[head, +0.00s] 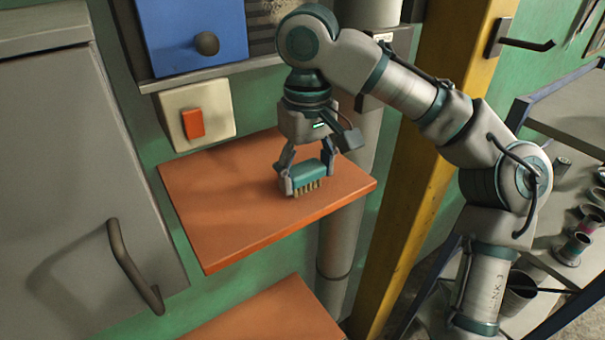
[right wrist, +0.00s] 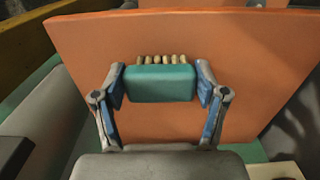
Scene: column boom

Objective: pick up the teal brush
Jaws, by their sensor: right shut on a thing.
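The teal brush (head: 308,177) is a small teal block with a row of tan bristle tufts along its lower edge. It is over the right part of an orange shelf (head: 220,215). My right gripper (head: 307,176) reaches down from above and is shut on the brush, one finger at each end. In the right wrist view the brush (right wrist: 160,83) sits between the blue-padded fingers of my right gripper (right wrist: 161,88), with the bristles at the far side. I cannot tell whether the bristles touch the shelf. My left gripper is not in view.
A red switch (head: 193,123) on a white plate and a blue drawer front (head: 185,30) are on the wall behind. A grey cabinet (head: 70,180) with a handle stands at left. A yellow post (head: 425,165) stands right of the shelf. A second orange shelf (head: 270,318) is below.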

